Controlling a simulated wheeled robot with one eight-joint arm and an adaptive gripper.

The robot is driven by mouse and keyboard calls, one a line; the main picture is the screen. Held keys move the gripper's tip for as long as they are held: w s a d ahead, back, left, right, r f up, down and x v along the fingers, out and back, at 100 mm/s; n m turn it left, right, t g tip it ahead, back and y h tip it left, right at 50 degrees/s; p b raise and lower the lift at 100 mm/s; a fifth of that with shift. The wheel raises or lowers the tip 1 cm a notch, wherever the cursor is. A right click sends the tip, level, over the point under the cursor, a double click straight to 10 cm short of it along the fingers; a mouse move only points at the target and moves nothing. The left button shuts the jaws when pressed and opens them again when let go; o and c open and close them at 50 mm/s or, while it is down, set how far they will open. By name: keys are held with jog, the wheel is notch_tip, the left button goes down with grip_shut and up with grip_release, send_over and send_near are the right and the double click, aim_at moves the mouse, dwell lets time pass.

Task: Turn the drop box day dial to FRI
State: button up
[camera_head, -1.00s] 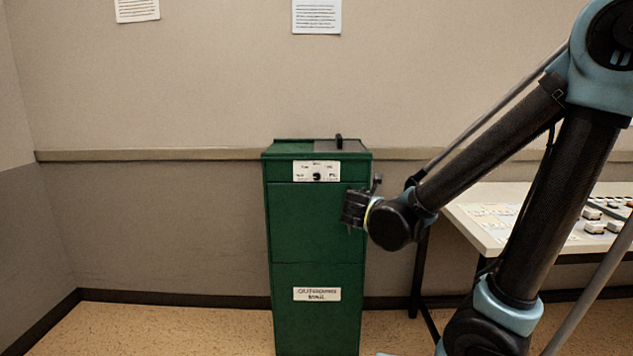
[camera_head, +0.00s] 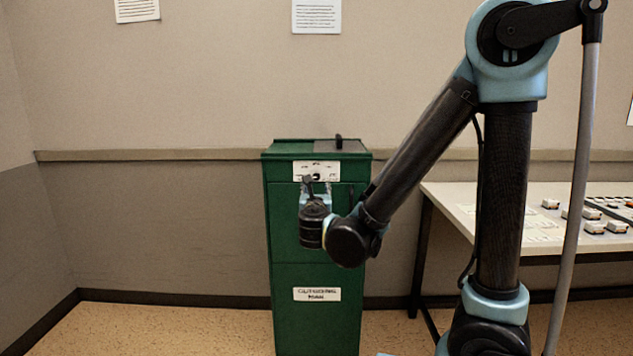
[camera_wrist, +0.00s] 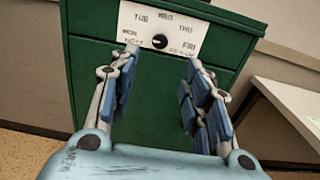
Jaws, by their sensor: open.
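The green drop box (camera_head: 316,225) stands against the wall, with a white dial plate (camera_head: 303,170) near its top. In the wrist view the plate (camera_wrist: 184,38) reads MON, TUE, WED, THU and FRI in an arc around a small black dial knob (camera_wrist: 160,41). The knob's pointer is too small to read surely. My gripper (camera_wrist: 160,60) is open and empty, its blue-padded fingers left and right of the knob in the picture, seemingly short of the plate. In the head view my gripper (camera_head: 316,184) is in front of the box, just below the plate, partly covering it.
A light table (camera_head: 450,215) with several small items stands right of the box, behind my arm. The box has a label (camera_head: 317,294) lower down and a dark handle (camera_head: 339,141) on top. The floor left of the box is clear.

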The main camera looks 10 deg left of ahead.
aim_at(316, 177)
jog(key=x, duration=1.3)
jog(key=shift+w+d, duration=0.1)
jog(key=shift+w, duration=0.1)
grip_shut()
jog(key=shift+a+r, duration=0.1)
jog(key=shift+a, duration=0.1)
jog(key=shift+d, duration=0.1)
